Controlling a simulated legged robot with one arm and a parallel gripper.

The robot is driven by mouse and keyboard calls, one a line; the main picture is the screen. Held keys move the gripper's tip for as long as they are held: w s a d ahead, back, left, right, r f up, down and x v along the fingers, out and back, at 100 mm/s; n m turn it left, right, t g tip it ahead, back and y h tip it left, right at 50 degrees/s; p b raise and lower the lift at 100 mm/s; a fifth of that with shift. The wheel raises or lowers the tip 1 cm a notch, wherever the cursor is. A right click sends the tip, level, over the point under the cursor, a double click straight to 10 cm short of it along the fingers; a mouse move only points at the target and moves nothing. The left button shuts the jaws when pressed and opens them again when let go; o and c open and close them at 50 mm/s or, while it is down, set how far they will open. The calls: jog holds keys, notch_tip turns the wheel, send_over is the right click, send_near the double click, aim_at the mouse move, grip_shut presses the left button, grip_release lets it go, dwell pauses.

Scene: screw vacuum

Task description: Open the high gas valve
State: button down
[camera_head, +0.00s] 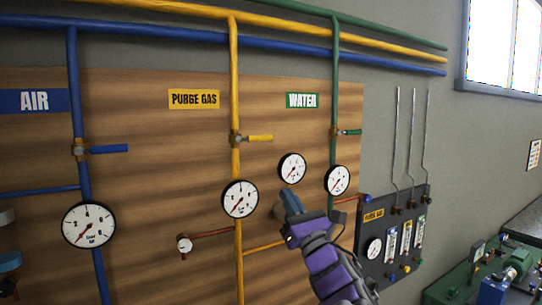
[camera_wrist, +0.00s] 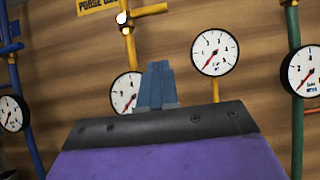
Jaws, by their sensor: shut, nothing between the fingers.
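The yellow gas valve handle (camera_head: 259,138) sticks out to the right, crosswise to the vertical yellow pipe (camera_head: 236,75), below the PURGE GAS sign (camera_head: 194,99). In the wrist view the yellow handle (camera_wrist: 150,10) shows at the top, left of centre. My gripper (camera_head: 284,200) is in front of the board, below and right of the handle and apart from it. In the wrist view its blue-grey fingers (camera_wrist: 157,82) are together and empty. The fingers overlap the gauge (camera_wrist: 124,92) behind them in that view.
A blue handle (camera_head: 109,149) is on the AIR pipe at left and a green handle (camera_head: 349,132) on the WATER pipe at right. Round gauges (camera_head: 240,198) and (camera_head: 292,167) stand out from the wooden board near my gripper. A grey panel (camera_head: 375,218) with tubes is at right.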

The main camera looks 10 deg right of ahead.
aim_at(256, 138)
jog(key=s+r+p+x, duration=0.1)
jog(key=p+x, duration=0.3)
jog(key=x, duration=0.9)
jog(key=shift+s+d+r, duration=0.15)
jog(key=shift+s+r, duration=0.15)
jog(key=shift+r, duration=0.25)
